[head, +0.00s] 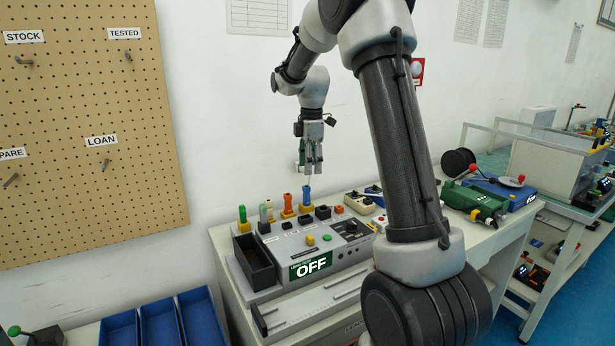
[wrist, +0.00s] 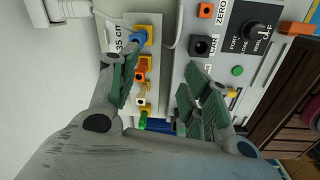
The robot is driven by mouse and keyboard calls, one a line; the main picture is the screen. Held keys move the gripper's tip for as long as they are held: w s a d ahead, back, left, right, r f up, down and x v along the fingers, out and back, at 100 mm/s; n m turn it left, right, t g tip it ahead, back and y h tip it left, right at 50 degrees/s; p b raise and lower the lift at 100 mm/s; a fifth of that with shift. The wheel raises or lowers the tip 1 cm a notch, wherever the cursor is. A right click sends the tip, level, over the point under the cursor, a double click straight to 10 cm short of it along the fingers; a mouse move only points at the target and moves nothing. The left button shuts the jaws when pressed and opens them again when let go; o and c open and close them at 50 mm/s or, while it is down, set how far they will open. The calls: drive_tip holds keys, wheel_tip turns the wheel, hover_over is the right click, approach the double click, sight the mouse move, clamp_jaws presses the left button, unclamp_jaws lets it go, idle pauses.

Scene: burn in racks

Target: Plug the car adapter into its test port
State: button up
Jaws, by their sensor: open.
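My gripper (head: 311,170) is open and empty, pointing down above the row of adapters at the back of the test unit (head: 325,240). Several coloured adapters stand upright on yellow bases: a blue one (head: 306,196), an orange one (head: 288,203), a pale one (head: 264,213) and a green one (head: 242,214). I cannot tell which is the car adapter. In the wrist view my gripper (wrist: 160,80) has its fingers spread. The blue adapter (wrist: 138,37) is near the left fingertip. The black port labelled CAR (wrist: 202,46) shows on the panel, apart from my fingers.
Blue bins (head: 159,322) stand at lower left. A pegboard (head: 85,120) hangs on the wall. A green device (head: 473,200) and a black spool (head: 458,162) are at right.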

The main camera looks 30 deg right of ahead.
sight(307, 190)
drive_tip(key=w+f+n, duration=0.1)
drive_tip(key=f, duration=0.1)
drive_tip(key=w+d+f+n, duration=0.1)
drive_tip(key=w+f, duration=0.2)
drive_tip(key=f, duration=0.1)
drive_tip(key=shift+w+d+f+n+g, duration=0.3)
drive_tip(key=shift+w+f+n, duration=0.05)
drive_tip(key=shift+w+n, duration=0.05)
wheel_tip(307, 190, down, 8)
drive_tip(key=shift+r, duration=0.25)
clamp_jaws()
